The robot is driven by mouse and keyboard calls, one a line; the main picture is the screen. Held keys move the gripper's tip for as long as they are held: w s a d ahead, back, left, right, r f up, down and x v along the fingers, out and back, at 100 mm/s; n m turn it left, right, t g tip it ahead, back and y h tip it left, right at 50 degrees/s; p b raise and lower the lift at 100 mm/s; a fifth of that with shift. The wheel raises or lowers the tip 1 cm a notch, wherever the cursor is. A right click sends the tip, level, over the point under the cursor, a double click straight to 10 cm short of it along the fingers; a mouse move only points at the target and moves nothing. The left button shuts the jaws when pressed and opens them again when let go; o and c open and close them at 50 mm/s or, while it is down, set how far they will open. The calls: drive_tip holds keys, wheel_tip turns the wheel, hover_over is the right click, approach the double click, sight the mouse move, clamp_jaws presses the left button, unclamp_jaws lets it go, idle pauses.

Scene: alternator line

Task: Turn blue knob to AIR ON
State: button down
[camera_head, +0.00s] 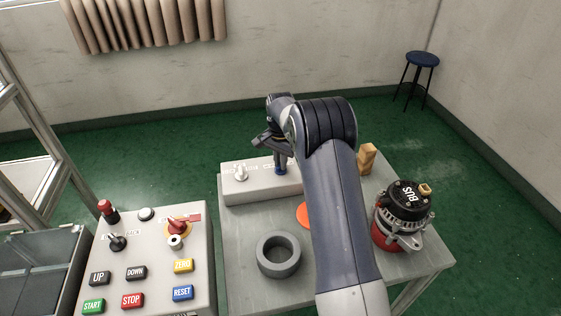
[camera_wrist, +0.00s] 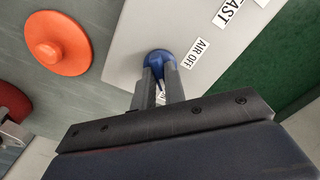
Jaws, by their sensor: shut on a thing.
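The blue knob (camera_wrist: 160,60) sits on a light grey box, and my gripper (camera_wrist: 161,82) is shut on it in the wrist view. An "AIR OFF" label (camera_wrist: 196,53) is beside the knob; another label is mostly hidden behind the fingers. In the head view the blue knob (camera_head: 281,170) shows at the right part of the grey box (camera_head: 235,190), below my gripper (camera_head: 281,160), which points down at it. The knob's pointing direction is hard to tell because the fingers cover it.
A white knob (camera_head: 240,173) is on the same box. The table also holds a grey ring (camera_head: 278,268), an orange disc (camera_head: 303,214), a wooden block (camera_head: 367,158) and an alternator (camera_head: 403,217). A button panel (camera_head: 150,262) stands at left.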

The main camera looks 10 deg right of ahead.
idle(0.4)
drive_tip(key=c, duration=1.5)
unclamp_jaws()
drive_tip(key=shift+o, duration=0.2)
wheel_tip(320, 180, up, 11)
drive_tip(key=shift+b, duration=0.4)
drive_tip(key=shift+f, duration=0.2)
wheel_tip(320, 180, down, 10)
drive_tip(key=shift+f+p, duration=0.1)
drive_tip(key=shift+p, duration=0.3)
drive_tip(key=shift+f, duration=0.25)
